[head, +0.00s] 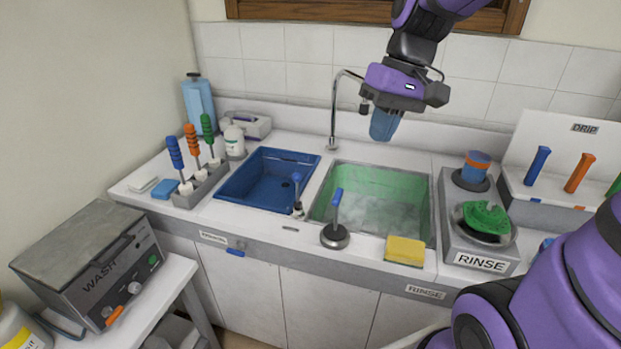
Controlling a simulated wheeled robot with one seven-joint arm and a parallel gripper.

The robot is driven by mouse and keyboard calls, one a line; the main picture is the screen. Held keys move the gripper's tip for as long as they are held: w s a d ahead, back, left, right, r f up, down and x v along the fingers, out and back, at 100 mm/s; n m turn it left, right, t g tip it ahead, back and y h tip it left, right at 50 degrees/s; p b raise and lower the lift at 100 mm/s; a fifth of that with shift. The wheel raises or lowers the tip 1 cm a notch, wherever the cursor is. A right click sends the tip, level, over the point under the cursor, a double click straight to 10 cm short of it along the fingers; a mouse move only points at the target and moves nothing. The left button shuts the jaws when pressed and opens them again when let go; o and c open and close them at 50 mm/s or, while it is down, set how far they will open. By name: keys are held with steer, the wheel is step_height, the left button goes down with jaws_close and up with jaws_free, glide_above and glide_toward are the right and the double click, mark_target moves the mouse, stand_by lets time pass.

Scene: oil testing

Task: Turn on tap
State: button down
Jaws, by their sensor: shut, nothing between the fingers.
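A chrome gooseneck tap (333,115) rises from the back of the counter between the two basins. Its spout end hangs beside my gripper (383,131). My gripper is shut and empty, pointing down above the back of the green basin (340,172), just right of the spout. I cannot tell if they touch. A small blue-topped lever (297,187) stands on the divider between the basins. A larger blue-handled lever on a round dark base (335,234) stands at the green basin's front edge. Pale cloudy liquid or foam lies in the green basin; no stream from the spout is visible.
A blue basin (232,190) lies left of the green one. A yellow sponge (405,250) sits at the front edge. A rinse station (450,243) and drip rack (520,130) stand right. Several brushes (175,155) and bottles stand left. A wash box (130,270) sits lower left.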

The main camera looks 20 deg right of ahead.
steer(key=w+d+f+g+y, duration=0.2)
steer(key=w+f+g+y, duration=0.2)
steer(key=w+f+y, duration=0.65)
steer(key=w+d+f+m+t+y, duration=0.2)
steer(key=w+d+f+y, duration=0.1)
steer(key=w+f, duration=0.3)
steer(key=w+d+f+m+t+y, duration=0.2)
steer(key=w+d+f, duration=0.3)
steer(key=f, duration=0.6)
steer(key=shift+w+t+y, duration=0.55)
steer(key=shift+t+y, duration=0.25)
steer(key=shift+y, duration=0.05)
glide_toward(297, 190)
steer(key=a+r, duration=0.5)
steer(key=a, duration=0.1)
steer(key=shift+w, duration=0.4)
